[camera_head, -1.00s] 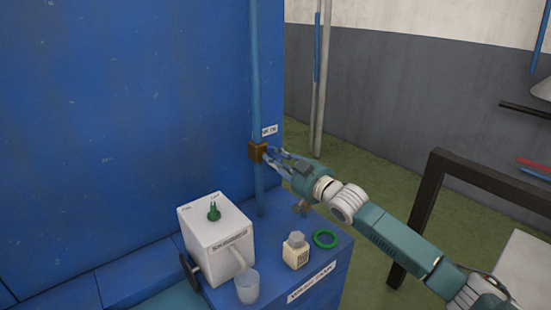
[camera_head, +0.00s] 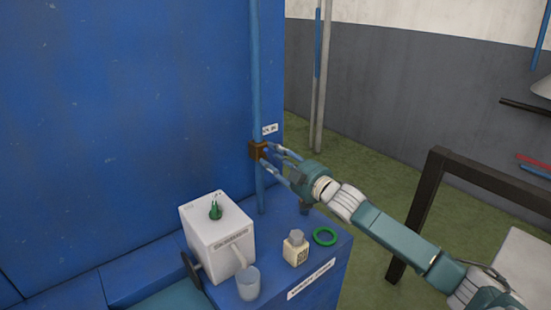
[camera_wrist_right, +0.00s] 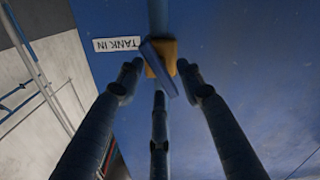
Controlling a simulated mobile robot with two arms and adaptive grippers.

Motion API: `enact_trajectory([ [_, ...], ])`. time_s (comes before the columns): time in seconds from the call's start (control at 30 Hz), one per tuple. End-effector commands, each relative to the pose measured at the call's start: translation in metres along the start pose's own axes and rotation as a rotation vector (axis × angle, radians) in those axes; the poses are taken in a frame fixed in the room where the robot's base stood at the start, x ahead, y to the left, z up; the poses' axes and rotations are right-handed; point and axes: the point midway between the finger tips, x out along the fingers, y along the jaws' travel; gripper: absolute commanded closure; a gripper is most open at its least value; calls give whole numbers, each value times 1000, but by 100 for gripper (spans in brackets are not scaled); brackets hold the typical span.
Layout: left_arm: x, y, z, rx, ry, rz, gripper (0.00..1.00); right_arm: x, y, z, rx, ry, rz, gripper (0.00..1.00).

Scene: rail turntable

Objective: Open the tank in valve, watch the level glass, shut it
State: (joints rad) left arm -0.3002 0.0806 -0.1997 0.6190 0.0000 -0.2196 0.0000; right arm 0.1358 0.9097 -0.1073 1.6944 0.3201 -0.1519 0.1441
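The tank in valve is a small brown block (camera_head: 257,151) on a vertical blue pipe (camera_head: 257,80), beside a white label. In the right wrist view its body is orange-brown (camera_wrist_right: 168,50), with a slanted blue lever (camera_wrist_right: 157,68) across it and the label "TANK IN" (camera_wrist_right: 117,44) upside down. My right gripper (camera_head: 269,157) is at the valve. Its fingers (camera_wrist_right: 160,78) are spread around the lever, with visible gaps at the sides; contact is unclear. I cannot make out a level glass for certain. My left gripper is not in view.
Below the valve, a blue ledge (camera_head: 325,262) holds a white box (camera_head: 218,240) with a green top fitting, a clear cup (camera_head: 248,284), a small capped bottle (camera_head: 295,249) and a green ring (camera_head: 325,237). A dark frame (camera_head: 425,205) stands at right.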

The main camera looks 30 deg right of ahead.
Motion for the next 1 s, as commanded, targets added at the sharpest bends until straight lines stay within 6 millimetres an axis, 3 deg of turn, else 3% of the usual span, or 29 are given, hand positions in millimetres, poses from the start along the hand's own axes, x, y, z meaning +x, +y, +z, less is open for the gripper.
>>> enact_trajectory([
  [0.27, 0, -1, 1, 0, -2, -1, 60, -17, -1, 2, 1, -3, -2, 63],
  [0.7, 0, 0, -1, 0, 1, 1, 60, -86, -1, 2, 1, -4, -2, 63],
  [1.0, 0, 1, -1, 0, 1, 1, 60, -116, 0, 1, 1, -1, 0, 63],
])
